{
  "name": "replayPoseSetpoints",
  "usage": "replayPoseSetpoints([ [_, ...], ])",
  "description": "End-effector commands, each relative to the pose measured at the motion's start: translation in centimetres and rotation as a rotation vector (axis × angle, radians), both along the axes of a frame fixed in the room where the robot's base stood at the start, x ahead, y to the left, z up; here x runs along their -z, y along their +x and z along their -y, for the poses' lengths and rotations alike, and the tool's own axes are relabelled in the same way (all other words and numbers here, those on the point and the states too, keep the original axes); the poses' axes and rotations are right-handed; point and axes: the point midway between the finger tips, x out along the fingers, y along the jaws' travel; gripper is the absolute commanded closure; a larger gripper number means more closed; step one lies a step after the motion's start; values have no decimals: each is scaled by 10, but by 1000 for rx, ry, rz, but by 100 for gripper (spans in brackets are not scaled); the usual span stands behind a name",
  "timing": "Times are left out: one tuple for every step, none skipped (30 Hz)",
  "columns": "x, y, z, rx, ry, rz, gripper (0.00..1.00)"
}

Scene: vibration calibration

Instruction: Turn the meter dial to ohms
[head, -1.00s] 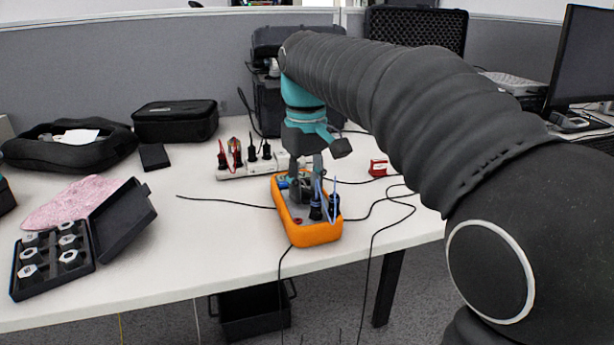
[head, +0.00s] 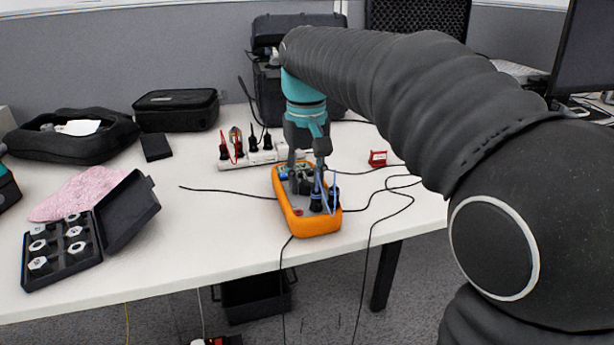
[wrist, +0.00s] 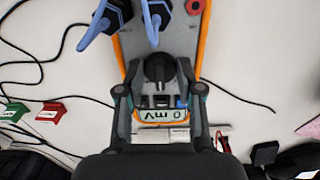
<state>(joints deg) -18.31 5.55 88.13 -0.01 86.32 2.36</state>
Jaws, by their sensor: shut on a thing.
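The orange-cased meter (head: 318,226) lies face up on the table, and its orange rim also shows in the wrist view (wrist: 203,40). Its round black dial (wrist: 158,72) sits mid-face, with the small display (wrist: 162,114) beyond it, reading upside down, apparently a 0 and mV. My gripper (wrist: 159,70) points down over the meter, one finger on each side of the dial, shut on it. In the head view my gripper (head: 305,180) hides most of the dial. Its exact pointer setting is too small to read. Blue-banded plugs (wrist: 112,14) stand in the jacks at the meter's near end.
Black leads run across the table around the meter. A small red block (head: 378,158) is to its right, and a white strip with probes (head: 248,158) is behind it. An open case of hex pieces (head: 120,222) lies at left. The table between the case and meter is mostly clear.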

Motion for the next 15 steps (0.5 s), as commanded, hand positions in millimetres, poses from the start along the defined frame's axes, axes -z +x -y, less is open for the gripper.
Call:
replayPoseSetpoints([
  [1, 0, 0, 0, 0, 1, 99],
  [1, 0, 0, 0, 0, 1, 99],
  [1, 0, 0, 0, 0, 1, 56],
  [1, 0, 0, 0, 0, 1, 49],
  [0, 0, 0, -1, 0, 1, 41],
  [0, 0, 0, -1, 0, 0, 38],
  [0, 0, 0, -1, 0, 0, 38],
  [0, 0, 0, -1, 0, 0, 38],
  [0, 0, 0, -1, 0, 0, 38],
  [0, 0, 0, -1, 0, 0, 38],
  [0, 0, 0, -1, 0, 0, 38],
  [0, 0, 0, -1, 0, 0, 38],
  [0, 0, 0, -1, 0, 0, 38],
  [0, 0, 0, -1, 0, 0, 38],
  [-1, 0, 0, -1, 0, 0, 38],
])
